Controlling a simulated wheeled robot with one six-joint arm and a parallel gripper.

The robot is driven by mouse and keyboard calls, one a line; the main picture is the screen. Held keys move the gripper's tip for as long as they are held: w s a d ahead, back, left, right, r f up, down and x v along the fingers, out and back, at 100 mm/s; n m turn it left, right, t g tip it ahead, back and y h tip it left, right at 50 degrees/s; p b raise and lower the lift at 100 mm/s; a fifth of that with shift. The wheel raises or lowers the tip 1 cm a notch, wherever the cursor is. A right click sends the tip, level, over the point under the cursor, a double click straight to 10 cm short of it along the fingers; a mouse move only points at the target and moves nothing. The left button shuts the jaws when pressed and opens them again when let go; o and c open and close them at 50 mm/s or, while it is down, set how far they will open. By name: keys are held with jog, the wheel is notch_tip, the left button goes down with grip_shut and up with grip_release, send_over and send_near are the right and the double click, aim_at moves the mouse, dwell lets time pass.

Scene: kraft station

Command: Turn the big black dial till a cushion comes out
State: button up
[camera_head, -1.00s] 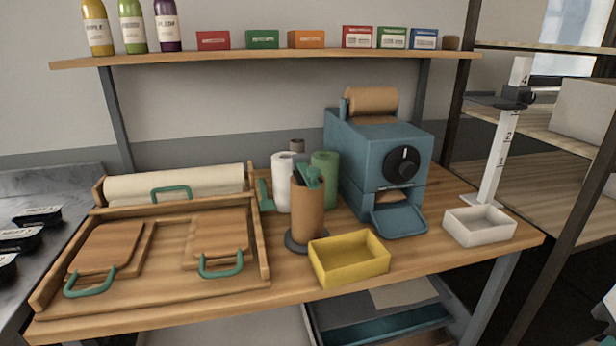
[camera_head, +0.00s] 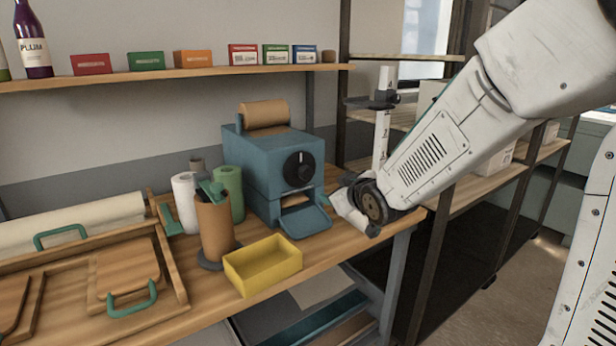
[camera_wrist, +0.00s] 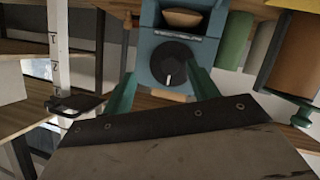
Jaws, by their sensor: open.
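The big black dial (camera_head: 299,169) is on the front of the blue machine (camera_head: 255,165), with its white mark pointing about straight up. A brown paper roll (camera_head: 264,114) sits on top. Brown material (camera_head: 296,200) shows in the slot below the dial, above the blue chute (camera_head: 304,223). In the wrist view the machine looks upside down. There the dial (camera_wrist: 171,63) appears between the green fingers of my gripper (camera_wrist: 161,76), which is open and empty. The fingers look short of the dial, and I see no contact. In the head view my arm hides most of the gripper.
A yellow bin (camera_head: 262,270) stands in front of the machine, left of the chute. A brown roll on a stand (camera_head: 214,228) and white and green rolls (camera_head: 230,190) stand left of the machine. A measuring post (camera_head: 382,125) rises behind my arm.

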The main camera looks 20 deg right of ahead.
aim_at(308, 175)
jog(key=w+a+t+y, duration=0.1)
jog(key=w, duration=0.3)
jog(key=w+a+n+t+y, duration=0.1)
jog(key=w, duration=0.3)
jog(key=w+a+n+t+y, duration=0.1)
jog(key=w, duration=0.3)
jog(key=shift+w+a+f+t, duration=0.15)
jog(key=shift+a+f+t, duration=0.15)
jog(key=shift+a+f, duration=0.1)
jog(key=c, duration=1)
